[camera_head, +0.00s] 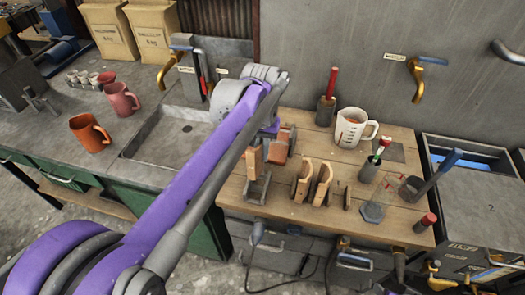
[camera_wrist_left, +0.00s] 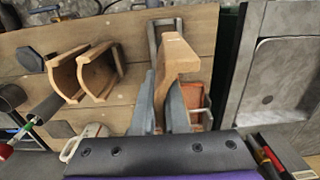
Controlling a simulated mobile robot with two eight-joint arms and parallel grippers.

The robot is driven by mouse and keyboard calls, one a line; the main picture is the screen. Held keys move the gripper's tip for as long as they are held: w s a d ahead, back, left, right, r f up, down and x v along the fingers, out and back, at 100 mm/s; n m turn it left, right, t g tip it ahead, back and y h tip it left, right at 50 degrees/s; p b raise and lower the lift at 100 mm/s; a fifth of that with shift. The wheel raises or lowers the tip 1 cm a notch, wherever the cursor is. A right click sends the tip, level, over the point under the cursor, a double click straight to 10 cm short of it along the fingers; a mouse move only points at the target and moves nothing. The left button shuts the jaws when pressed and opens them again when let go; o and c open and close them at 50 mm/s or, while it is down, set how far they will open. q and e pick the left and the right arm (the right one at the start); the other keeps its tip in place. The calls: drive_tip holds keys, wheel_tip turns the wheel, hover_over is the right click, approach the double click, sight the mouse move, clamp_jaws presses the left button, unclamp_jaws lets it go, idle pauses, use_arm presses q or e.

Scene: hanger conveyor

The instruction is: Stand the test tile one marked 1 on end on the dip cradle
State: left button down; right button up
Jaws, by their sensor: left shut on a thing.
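My left gripper (camera_head: 268,130) is at the back left of the wooden board. In the left wrist view its two grey fingers (camera_wrist_left: 162,92) are shut on a tan tile (camera_wrist_left: 177,57). The held tile also shows in the head view (camera_head: 254,160), hanging upright below the gripper. A grey metal holder, apparently the dip cradle (camera_head: 258,189), is directly under the tile's lower end; it also shows in the left wrist view (camera_wrist_left: 153,38). I cannot tell whether tile and cradle touch. No mark 1 is readable. My right gripper is not in view.
Two curved tan tiles (camera_head: 322,184) stand right of the cradle. A reddish block in a grey holder (camera_wrist_left: 196,98) is close beside the fingers. A white mug (camera_head: 352,128) and several handled tools stand farther right. A sink (camera_head: 170,135) is to the left.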

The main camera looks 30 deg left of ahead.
sight(261, 172)
use_arm(q)
drive_tip(key=shift+s+f, duration=0.3)
drive_tip(key=shift+f, duration=0.15)
drive_tip(key=shift+f+b, duration=0.35)
drive_tip(key=shift+b, duration=0.15)
wheel_tip(261, 172, down, 7)
drive_tip(key=b, duration=0.4)
drive_tip(key=shift+w+r+b, duration=0.1)
drive_tip(key=shift+r+b, duration=0.1)
drive_tip(key=shift+b, duration=0.1)
drive_tip(key=shift+f+b, duration=0.5)
drive_tip(key=shift+f, duration=0.4)
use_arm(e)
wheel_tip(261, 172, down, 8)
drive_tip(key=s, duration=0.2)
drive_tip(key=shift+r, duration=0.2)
use_arm(q)
drive_tip(key=c, duration=0.9)
unclamp_jaws()
drive_tip(key=shift+o, duration=0.2)
